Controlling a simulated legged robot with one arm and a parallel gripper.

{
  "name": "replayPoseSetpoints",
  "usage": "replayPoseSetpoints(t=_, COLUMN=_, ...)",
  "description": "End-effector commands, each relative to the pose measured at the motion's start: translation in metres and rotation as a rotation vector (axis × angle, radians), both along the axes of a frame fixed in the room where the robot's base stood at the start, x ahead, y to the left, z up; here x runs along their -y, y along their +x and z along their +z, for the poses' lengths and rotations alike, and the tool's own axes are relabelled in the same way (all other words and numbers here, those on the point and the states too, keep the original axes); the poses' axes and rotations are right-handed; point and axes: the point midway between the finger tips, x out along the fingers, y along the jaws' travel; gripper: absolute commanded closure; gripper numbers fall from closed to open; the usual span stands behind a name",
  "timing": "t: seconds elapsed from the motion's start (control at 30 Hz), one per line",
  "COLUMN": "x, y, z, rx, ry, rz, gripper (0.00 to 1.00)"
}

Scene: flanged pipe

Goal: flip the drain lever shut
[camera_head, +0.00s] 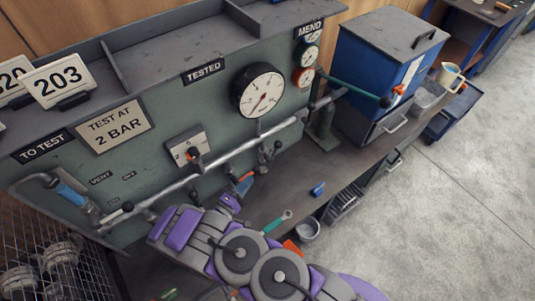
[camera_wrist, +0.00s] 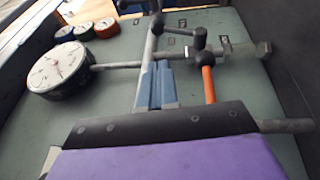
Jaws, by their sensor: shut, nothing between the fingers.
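An orange-handled lever (camera_wrist: 209,86) hangs from a dark round joint on the pipe fittings in the wrist view. I cannot read a label that marks it as the drain lever. In the head view a small orange piece (camera_head: 247,177) shows beside my fingers, partly hidden. My gripper (camera_head: 242,187) is at the front of the panel, below the grey pipe (camera_head: 225,158). Its blue fingers (camera_wrist: 155,70) are shut together and empty. In the wrist view they lie to the left of the orange handle, with a gap between.
A pressure gauge (camera_head: 259,91) and a switch plate (camera_head: 189,147) are on the green panel. A blue bin (camera_head: 375,65) stands at the right. A small blue item (camera_head: 318,189) lies on the bench. A wire basket (camera_head: 60,265) is at lower left. Floor at right is clear.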

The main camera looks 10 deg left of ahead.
Motion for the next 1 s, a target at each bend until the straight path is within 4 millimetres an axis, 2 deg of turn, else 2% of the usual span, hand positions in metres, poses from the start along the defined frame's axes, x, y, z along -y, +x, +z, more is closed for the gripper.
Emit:
replayPoseSetpoints(t=0.23, x=0.011, y=0.021, z=0.002, rx=0.0, ry=0.004, rz=-0.005, gripper=1.0)
replayPoseSetpoints(t=0.7, x=0.043, y=0.1, z=0.01, rx=-0.001, ry=0.0, rz=-0.005, gripper=1.0)
replayPoseSetpoints(t=1.0, x=0.053, y=0.125, z=0.016, rx=0.0, ry=0.001, rz=-0.002, gripper=1.0)
